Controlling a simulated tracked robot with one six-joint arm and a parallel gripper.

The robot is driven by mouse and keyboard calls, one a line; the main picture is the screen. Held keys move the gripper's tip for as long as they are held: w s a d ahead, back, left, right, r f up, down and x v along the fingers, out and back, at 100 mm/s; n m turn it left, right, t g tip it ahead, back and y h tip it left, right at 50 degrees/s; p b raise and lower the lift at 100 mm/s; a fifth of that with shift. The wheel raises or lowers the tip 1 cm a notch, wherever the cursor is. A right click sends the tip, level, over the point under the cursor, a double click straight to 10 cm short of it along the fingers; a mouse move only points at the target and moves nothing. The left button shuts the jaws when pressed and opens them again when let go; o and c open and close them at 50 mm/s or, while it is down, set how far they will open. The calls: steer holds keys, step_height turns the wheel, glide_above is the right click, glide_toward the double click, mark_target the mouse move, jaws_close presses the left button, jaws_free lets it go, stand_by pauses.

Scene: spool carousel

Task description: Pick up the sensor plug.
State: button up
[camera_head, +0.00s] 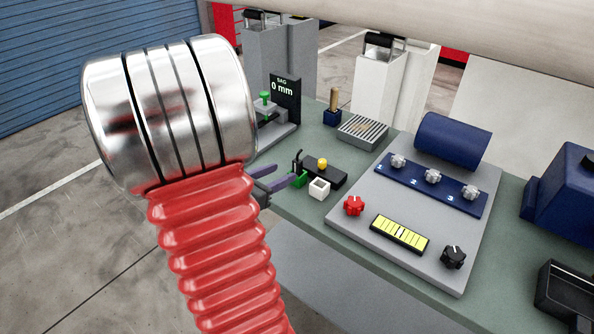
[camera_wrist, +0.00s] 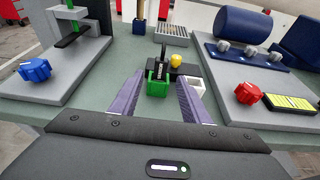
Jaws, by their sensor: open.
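The sensor plug (camera_wrist: 160,71) appears to be the small black upright piece with pale marks, standing in a green socket block (camera_wrist: 157,89). In the head view the plug (camera_head: 297,161) shows as a thin dark piece above the green block (camera_head: 300,179). A white block (camera_head: 319,189) with a square opening in its top stands beside the green one. My gripper (camera_wrist: 160,88) is open, its two purple fingers on either side of the green block in the wrist view. In the head view my gripper (camera_head: 284,176) is partly hidden by my red arm sleeve. Contact cannot be told.
A black box with a yellow button (camera_head: 322,163) stands just behind the sockets. A grey panel (camera_head: 345,218) with knobs and a blue cylinder (camera_head: 453,140) is to the right. A gauge stand marked "0 mm" (camera_head: 285,97) is to the left. A ribbed block (camera_head: 362,131) lies behind.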

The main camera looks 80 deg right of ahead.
mark_target(295, 166)
steer(key=shift+x, duration=1.85)
steer(key=shift+d, duration=0.1)
steer(key=shift+x, duration=2.55)
steer(key=shift+c, duration=0.2)
jaws_close()
